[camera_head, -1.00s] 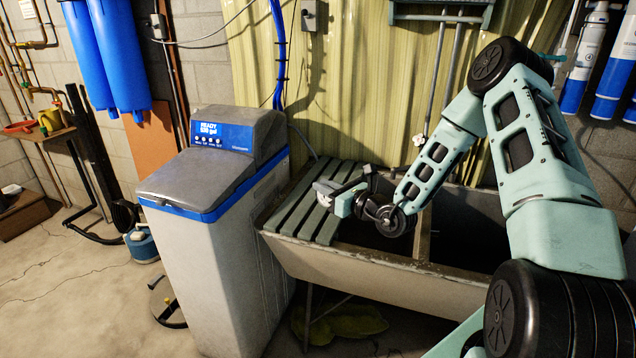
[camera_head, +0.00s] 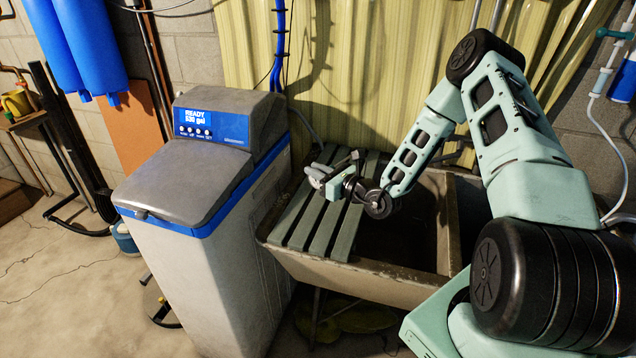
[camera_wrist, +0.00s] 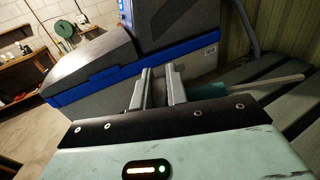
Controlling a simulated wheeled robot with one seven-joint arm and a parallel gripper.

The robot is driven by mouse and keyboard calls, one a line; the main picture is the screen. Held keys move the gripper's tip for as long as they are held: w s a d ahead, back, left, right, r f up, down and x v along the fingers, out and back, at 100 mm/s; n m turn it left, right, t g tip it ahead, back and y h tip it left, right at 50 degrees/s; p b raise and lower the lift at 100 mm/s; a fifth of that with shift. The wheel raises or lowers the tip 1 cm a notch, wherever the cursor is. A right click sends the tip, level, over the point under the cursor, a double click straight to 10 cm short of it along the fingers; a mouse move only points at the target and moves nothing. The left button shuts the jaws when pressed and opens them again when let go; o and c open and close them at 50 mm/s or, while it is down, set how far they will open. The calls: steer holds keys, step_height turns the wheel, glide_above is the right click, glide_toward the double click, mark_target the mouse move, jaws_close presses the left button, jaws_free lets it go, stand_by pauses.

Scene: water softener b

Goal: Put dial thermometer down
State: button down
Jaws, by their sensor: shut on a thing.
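My gripper (camera_head: 318,177) is over the slatted board (camera_head: 338,230) on the sink, its fingers pointing left toward the water softener. In the wrist view my gripper (camera_wrist: 160,84) shows its two fingers close together, with a narrow gap at the front. The dial face cannot be made out in either view. I cannot tell whether the thermometer touches the slats.
The water softener (camera_head: 190,230), with a grey lid and blue trim, stands just left of the board. The open sink basin (camera_head: 400,245) lies to its right. A corrugated yellow panel (camera_head: 400,60) rises behind. Slats at the front of the board are clear.

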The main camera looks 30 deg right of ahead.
mark_target(317, 187)
steer(key=shift+f, duration=2.2)
steer(key=shift+f, duration=0.2)
steer(key=c, duration=1.4)
jaws_free()
steer(key=shift+r, duration=0.15)
